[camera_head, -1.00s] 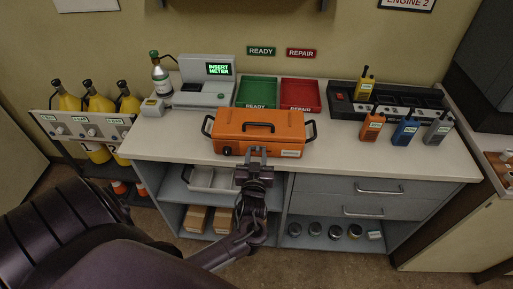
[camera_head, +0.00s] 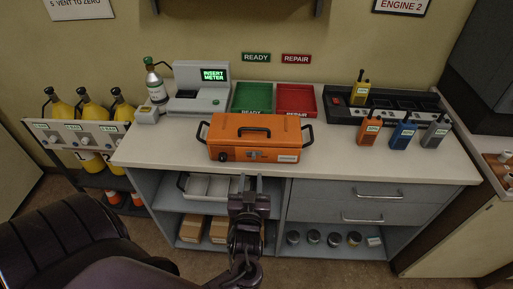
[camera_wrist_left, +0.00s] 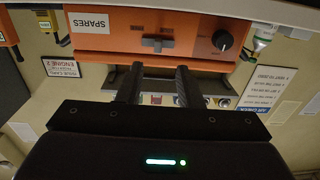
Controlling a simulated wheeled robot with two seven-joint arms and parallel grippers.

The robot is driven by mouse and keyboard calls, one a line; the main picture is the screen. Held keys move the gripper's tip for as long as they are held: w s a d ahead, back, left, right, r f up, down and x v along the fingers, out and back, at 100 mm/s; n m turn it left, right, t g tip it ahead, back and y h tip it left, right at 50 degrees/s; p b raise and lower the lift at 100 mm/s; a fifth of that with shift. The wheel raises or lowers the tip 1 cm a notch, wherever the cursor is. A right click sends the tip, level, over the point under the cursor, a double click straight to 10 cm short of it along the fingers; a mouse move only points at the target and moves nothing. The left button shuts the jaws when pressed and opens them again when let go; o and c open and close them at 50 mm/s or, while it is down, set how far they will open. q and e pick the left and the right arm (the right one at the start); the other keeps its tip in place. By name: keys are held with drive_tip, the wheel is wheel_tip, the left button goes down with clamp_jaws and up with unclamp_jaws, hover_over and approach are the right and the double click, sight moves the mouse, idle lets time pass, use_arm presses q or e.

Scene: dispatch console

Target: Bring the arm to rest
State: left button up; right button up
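My left gripper (camera_head: 249,182) is in front of the counter, below its front edge in the head view. Its two fingers stand apart with nothing between them, as the left wrist view (camera_wrist_left: 158,85) also shows. An orange case (camera_head: 230,133) with a dark top handle sits closed on the counter, beyond and apart from the fingertips. In the left wrist view the case (camera_wrist_left: 110,42) appears upside down, with a SPARES label, a latch and a black knob on its front. My right gripper is not in view.
The counter (camera_head: 380,168) also bears a meter station (camera_head: 200,98), a green tray (camera_head: 253,97), a red tray (camera_head: 296,99) and radios beside a dark charger (camera_head: 388,103). Yellow cylinders (camera_head: 92,110) stand at left. Open shelves and drawers (camera_head: 350,195) lie below the counter, close to my gripper.

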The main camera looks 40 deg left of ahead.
use_arm(q)
drive_tip(key=s+d+f+m+g+h+b, duration=0.1)
drive_tip(key=s+f+m+g+h, duration=0.1)
drive_tip(key=f, duration=0.8)
drive_tip(key=s+d+f+m+g+h, duration=0.1)
drive_tip(key=s+d+f+m+h, duration=0.15)
drive_tip(key=f, duration=0.65)
drive_tip(key=s+d+f+m+g+h+b, duration=0.1)
drive_tip(key=s+f+m+g+h, duration=0.15)
drive_tip(key=f, duration=0.75)
drive_tip(key=s+d+f+m+g+h, duration=0.1)
drive_tip(key=s+f+g, duration=0.3)
drive_tip(key=s+f, duration=0.5)
drive_tip(key=s+d+f+m+g+h, duration=0.1)
drive_tip(key=s+f+g, duration=0.3)
drive_tip(key=s+f, duration=0.6)
drive_tip(key=s+d+b, duration=0.1)
drive_tip(key=s, duration=0.7)
drive_tip(key=shift+s+d+f+h, duration=0.25)
drive_tip(key=shift+s+d+h, duration=0.05)
drive_tip(key=shift+s+h, duration=0.1)
drive_tip(key=shift+g, duration=0.25)
